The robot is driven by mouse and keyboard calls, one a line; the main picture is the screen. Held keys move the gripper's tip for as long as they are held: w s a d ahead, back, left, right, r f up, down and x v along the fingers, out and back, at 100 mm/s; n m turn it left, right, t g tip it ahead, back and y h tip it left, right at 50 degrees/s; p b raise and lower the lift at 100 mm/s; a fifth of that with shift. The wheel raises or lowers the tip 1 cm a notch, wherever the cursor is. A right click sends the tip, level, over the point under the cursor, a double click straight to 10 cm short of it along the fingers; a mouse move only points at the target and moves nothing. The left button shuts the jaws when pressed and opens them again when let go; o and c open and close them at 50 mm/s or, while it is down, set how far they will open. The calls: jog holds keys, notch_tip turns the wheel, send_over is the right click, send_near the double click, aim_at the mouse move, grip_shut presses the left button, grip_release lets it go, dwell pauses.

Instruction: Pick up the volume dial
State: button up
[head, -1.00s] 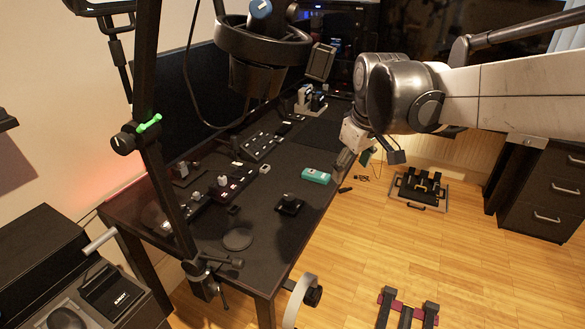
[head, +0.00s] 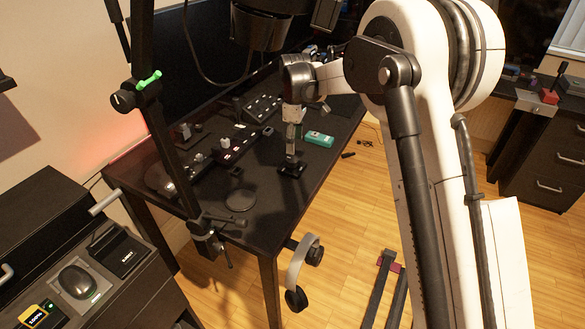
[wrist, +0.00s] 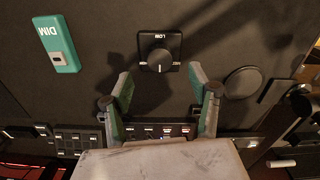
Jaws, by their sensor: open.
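The volume dial (wrist: 159,56) is a black square base with a round black knob and upside-down white lettering, in the upper middle of the wrist view. It sits on the dark desk; in the head view its base (head: 291,171) shows directly below my gripper (head: 291,155). In the wrist view my gripper (wrist: 161,80) is open and empty, its green-edged fingers spread wide. The knob lies just beyond the fingertips, centred between them. I cannot tell whether anything touches.
A teal DIM box (wrist: 56,44) lies to the left in the wrist view, and a dark round disc (wrist: 243,82) to the right. Black button panels (head: 238,146) run along the back of the desk. A black stand pole (head: 165,140) rises at the desk's near left.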

aim_at(293, 159)
jog(key=shift+w+a+f, duration=0.1)
jog(key=shift+a+f, duration=0.1)
jog(key=shift+f, duration=0.2)
jog(key=shift+w+a+f, duration=0.1)
jog(key=shift+a+f, duration=0.05)
jog(key=shift+f, duration=0.25)
jog(key=shift+f+b, duration=0.5)
jog(key=shift+f, duration=3.05)
jog(key=shift+c, duration=0.4)
grip_shut()
